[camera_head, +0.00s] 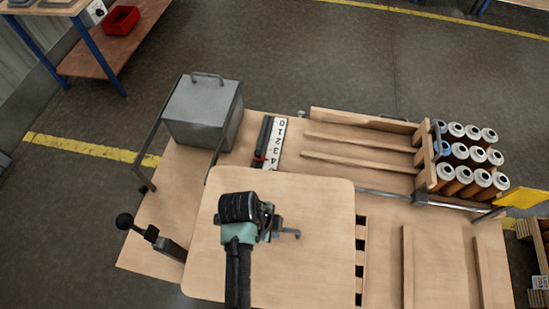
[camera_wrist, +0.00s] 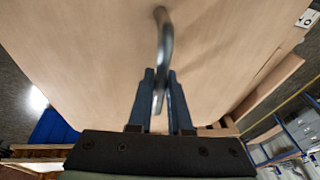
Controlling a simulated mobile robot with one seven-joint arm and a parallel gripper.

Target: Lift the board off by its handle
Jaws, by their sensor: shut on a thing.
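The board (camera_head: 310,215) is a pale wooden panel with rounded corners. In the head view it lies over the left-middle part of the workbench. Its underside is hidden, so I cannot tell whether it rests or is raised. Its grey metal handle (camera_head: 290,233) sticks out to the right of my gripper. In the wrist view the board (camera_wrist: 90,45) fills most of the picture, and the curved handle (camera_wrist: 164,45) runs down between the fingers. My gripper (camera_wrist: 161,85) is shut on the handle. In the head view my wrist hides the fingertips.
Filter cartridges (camera_head: 472,154) stand in a wooden rack at the right. A black-knobbed lever (camera_head: 150,234) is left of the board. Wooden rails (camera_head: 358,143) lie behind and right of it.

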